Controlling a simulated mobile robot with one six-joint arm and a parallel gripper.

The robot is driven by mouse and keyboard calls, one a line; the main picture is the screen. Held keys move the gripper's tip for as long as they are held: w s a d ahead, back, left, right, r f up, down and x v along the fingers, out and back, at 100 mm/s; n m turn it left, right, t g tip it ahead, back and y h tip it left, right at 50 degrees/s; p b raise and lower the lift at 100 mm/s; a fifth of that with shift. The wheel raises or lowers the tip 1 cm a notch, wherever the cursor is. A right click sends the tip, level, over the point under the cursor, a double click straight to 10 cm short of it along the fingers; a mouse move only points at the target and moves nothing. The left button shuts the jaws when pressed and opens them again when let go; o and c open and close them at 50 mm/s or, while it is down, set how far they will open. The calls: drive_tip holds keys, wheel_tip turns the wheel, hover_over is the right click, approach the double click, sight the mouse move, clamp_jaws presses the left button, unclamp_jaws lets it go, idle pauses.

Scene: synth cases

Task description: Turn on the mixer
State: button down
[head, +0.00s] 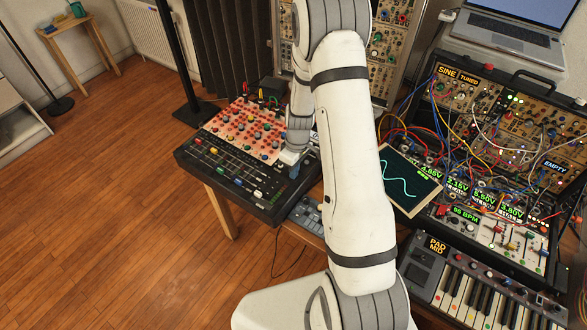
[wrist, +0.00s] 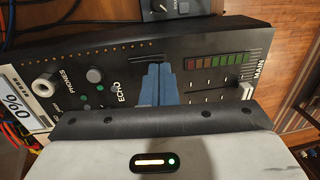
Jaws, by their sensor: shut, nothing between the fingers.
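The mixer (head: 232,166) is a black slanted console with rows of knobs and faders, on a wooden table left of my arm. My gripper (head: 294,170) has blue fingers, shut and empty, over the mixer's right end. In the wrist view the fingers (wrist: 157,70) point at the panel between ECHO and the meter; I cannot tell whether they touch. They hide part of the panel. I cannot make out a power switch.
Right of my arm are a small screen with a wave (head: 402,182), a cable-covered synth case (head: 505,110) and a keyboard (head: 490,300). A laptop (head: 515,25) sits behind. A black stand (head: 180,70) rises behind the mixer.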

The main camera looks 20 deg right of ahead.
drive_tip(key=shift+a+f+b, duration=0.1)
drive_tip(key=shift+f+b, duration=0.3)
drive_tip(key=shift+b, duration=0.3)
drive_tip(key=shift+s+r, duration=0.1)
drive_tip(key=shift+r, duration=0.15)
drive_tip(key=shift+w+d+r, duration=0.1)
drive_tip(key=shift+w+d, duration=0.45)
drive_tip(key=shift+d, duration=0.1)
drive_tip(key=shift+r, duration=0.1)
wheel_tip(320, 180, up, 14)
drive_tip(key=s+a, duration=0.1)
drive_tip(key=shift+a, duration=0.2)
